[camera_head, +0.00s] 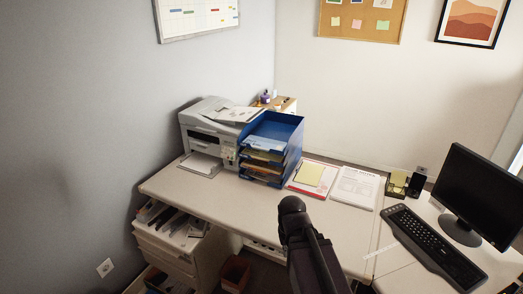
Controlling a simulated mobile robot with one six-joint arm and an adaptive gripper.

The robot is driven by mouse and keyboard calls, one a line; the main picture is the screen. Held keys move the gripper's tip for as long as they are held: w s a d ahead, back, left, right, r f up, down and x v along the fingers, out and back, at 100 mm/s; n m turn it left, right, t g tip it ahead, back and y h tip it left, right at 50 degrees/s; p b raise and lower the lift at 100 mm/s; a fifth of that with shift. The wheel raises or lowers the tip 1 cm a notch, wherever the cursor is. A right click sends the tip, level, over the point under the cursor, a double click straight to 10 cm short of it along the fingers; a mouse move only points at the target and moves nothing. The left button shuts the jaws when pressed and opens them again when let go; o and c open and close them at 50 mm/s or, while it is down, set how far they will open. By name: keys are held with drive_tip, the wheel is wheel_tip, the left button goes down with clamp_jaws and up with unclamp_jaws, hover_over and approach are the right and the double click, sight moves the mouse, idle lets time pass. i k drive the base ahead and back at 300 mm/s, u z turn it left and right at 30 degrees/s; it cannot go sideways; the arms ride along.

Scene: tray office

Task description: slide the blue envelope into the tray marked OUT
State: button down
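A blue tray stack (287,127) with several levels stands on the desk, right of the printer. Papers lie in its levels, and a pale, bluish-white item (263,143) shows in an upper one; I cannot tell whether it is an envelope. No OUT marking can be read at this size. I cannot make out a blue envelope for certain. A dark part of my arm rises from the bottom centre in front of the desk. My gripper does not show.
A grey printer (208,130) stands left of the stack. Right of it lie a red-edged folder (301,190) with a yellow pad and a printed sheet (355,187). Keyboard (434,247) and monitor (482,190) are at the right. The front desk strip is clear.

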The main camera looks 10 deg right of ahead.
sight(260, 143)
drive_tip(key=z, duration=0.05)
drive_tip(key=i, duration=0.95)
drive_tip(key=u, duration=0.1)
